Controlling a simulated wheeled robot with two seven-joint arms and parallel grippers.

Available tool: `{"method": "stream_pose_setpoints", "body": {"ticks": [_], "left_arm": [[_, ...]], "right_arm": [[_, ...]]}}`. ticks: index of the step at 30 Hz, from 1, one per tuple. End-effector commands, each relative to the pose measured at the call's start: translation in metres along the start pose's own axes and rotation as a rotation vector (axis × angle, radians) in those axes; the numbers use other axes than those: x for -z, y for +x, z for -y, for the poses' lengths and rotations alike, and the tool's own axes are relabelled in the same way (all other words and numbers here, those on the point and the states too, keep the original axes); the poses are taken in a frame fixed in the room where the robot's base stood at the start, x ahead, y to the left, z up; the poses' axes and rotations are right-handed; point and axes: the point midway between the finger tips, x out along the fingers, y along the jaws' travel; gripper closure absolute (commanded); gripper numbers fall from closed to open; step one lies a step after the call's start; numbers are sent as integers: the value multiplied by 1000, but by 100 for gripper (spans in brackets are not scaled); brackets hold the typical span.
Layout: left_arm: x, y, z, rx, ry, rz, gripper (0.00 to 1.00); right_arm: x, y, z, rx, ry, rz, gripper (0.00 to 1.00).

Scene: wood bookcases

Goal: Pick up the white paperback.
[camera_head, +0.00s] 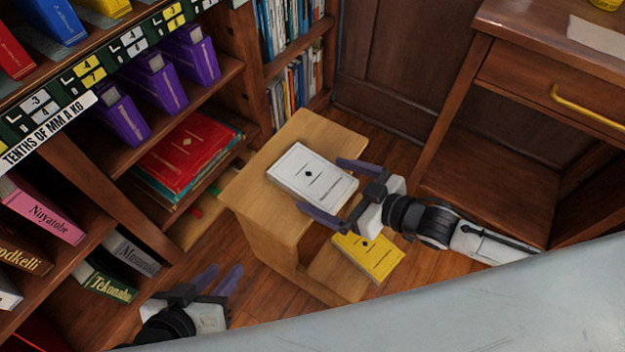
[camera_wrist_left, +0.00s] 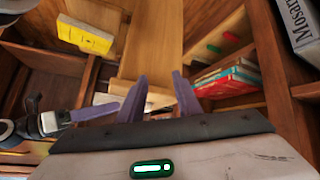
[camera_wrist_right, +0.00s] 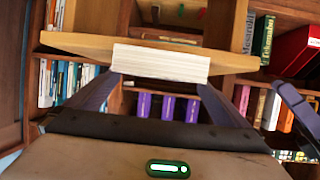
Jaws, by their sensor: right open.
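The white paperback (camera_head: 312,176) lies flat on top of a small wooden step stool (camera_head: 255,203), with its cover facing up. My right gripper (camera_head: 333,188) is open at the book's near right edge, one finger towards each side of it. In the right wrist view the book's page block (camera_wrist_right: 160,62) shows between and just beyond the spread fingers (camera_wrist_right: 157,84). I cannot tell whether the fingers touch it. My left gripper (camera_head: 218,279) is open and empty, low at the left of the stool. Its spread fingers also show in the left wrist view (camera_wrist_left: 156,86).
A yellow book (camera_head: 370,256) lies on the stool's lower step, below my right gripper. A bookcase (camera_head: 215,80) with purple boxes (camera_head: 190,52) and red books (camera_head: 185,148) stands at left. A wooden desk (camera_head: 520,62) stands at right. Some floor (camera_head: 395,145) is clear behind the stool.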

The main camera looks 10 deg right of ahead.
Motion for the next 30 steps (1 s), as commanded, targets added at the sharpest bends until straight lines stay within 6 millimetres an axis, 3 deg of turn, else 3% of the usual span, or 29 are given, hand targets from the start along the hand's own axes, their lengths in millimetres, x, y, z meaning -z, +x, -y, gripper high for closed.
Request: {"method": "stream_pose_setpoints", "body": {"ticks": [10,19,20,28,30], "left_arm": [[-6,16,-8,-42,37,60,69],[-6,16,-9,-47,41,71,69],[-6,16,-9,-47,41,71,69],[-6,16,-9,-47,41,70,69],[-6,16,-9,-47,41,70,69]], "right_arm": [[3,46,-4,-1,-1,-2,0],[4,51,-3,0,0,0,0],[4,51,-3,0,0,0,2],[4,51,-3,0,0,0,47],[6,51,-3,0,-1,-3,47]]}}
